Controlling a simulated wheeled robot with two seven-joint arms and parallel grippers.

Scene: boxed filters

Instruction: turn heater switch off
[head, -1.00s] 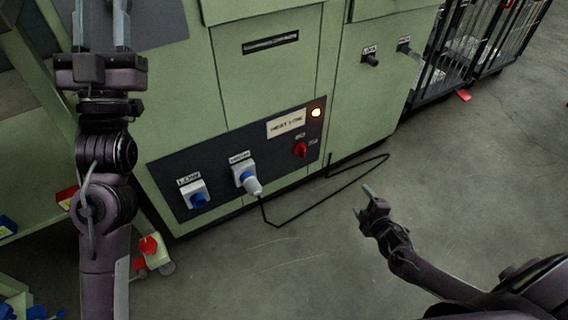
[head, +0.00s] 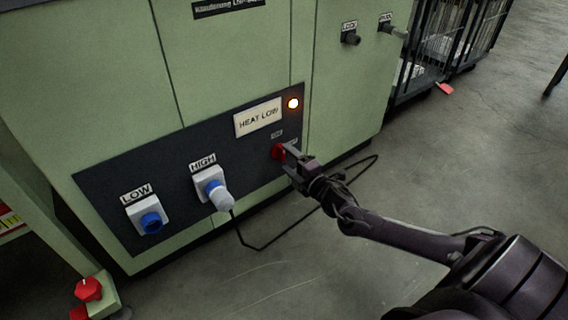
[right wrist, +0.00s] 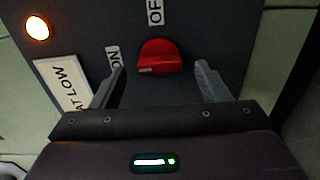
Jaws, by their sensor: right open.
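The red heater switch (head: 279,152) sits on the dark panel (head: 110,190) of the green machine, below the lit lamp (head: 293,103) and the "HEAT LOW" sign (head: 258,118). In the right wrist view the red knob (right wrist: 158,57) lies ahead, between the lines of the two fingers, with its pale mark toward the "ON" label (right wrist: 113,60); an "OF" label (right wrist: 155,12), partly cut off, is above it. My right gripper (head: 289,168) is open at the switch, its fingers either side of it; contact cannot be told. My left gripper is not in view.
A white plug with a cable (head: 217,193) is in the "HIGH" socket, left of the switch. The blue "LOW" socket (head: 151,222) is farther left. The black cable loops on the floor below my right arm.

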